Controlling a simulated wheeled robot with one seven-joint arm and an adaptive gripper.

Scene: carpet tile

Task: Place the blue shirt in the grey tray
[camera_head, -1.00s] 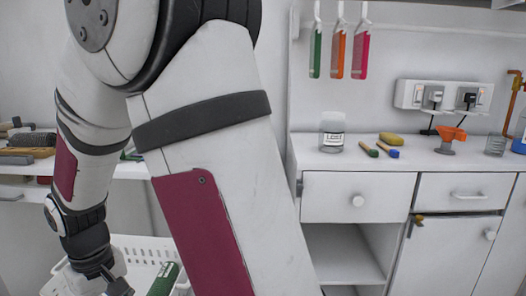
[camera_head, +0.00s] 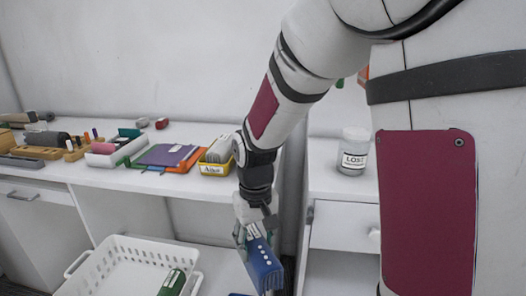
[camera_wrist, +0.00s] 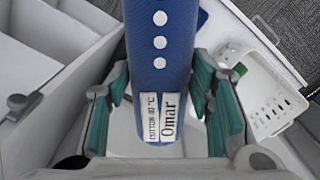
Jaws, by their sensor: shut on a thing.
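My gripper (camera_head: 252,232) is shut on the blue shirt (camera_head: 264,266), a folded, block-like bundle with white dots. It hangs tilted below the fingers, right of the white basket. In the wrist view the shirt (camera_wrist: 160,60) lies between the teal finger pads, with a white label reading "Omar" and "cotton 40 °C". On the back counter, a light grey tray (camera_head: 128,152) seems to hold pink and green items; I cannot tell for sure that it is the grey tray.
The white basket (camera_head: 103,252) holds a green bundle (camera_head: 172,283). The counter also has a purple folded item (camera_head: 166,155), a yellow labelled bin (camera_head: 215,168) and brushes at left. A "LOST" jar (camera_head: 354,152) stands on the right cabinet.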

